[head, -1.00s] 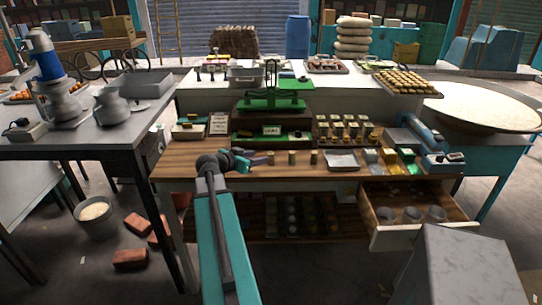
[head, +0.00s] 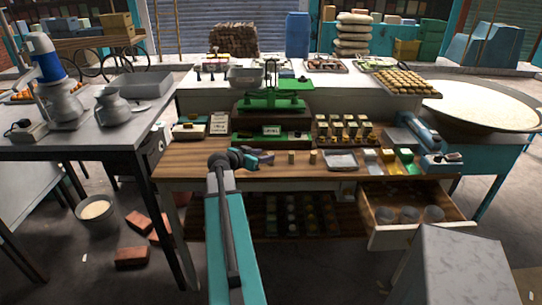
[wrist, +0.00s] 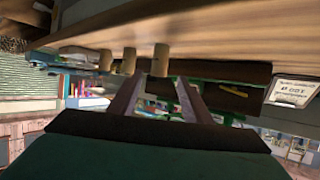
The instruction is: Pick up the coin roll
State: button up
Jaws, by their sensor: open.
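Short tan coin rolls stand upright on the wooden counter. Two show in the head view, one (head: 291,157) right of my gripper (head: 268,158) and another (head: 313,157) farther right. The wrist view is upside down and shows three in a row. The largest roll (wrist: 161,60) appears between the tips of my open gripper (wrist: 160,80); the others (wrist: 129,61) (wrist: 106,60) are left of it in the picture. In the head view my gripper hides this roll. I cannot tell whether the fingers touch it. The jaws hold nothing visibly.
A green balance scale (head: 271,105) stands behind on a raised stand. An open drawer (head: 400,240) with cups juts out at front right. A printed card (wrist: 291,89) shows in the wrist view.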

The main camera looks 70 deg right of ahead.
aim_at(269, 153)
jog(key=shift+s+d, duration=0.1)
jog(key=shift+d, duration=0.45)
jog(key=shift+p+x, duration=0.6)
jog(key=shift+x, duration=0.4)
jog(key=shift+f, duration=0.1)
grip_shut()
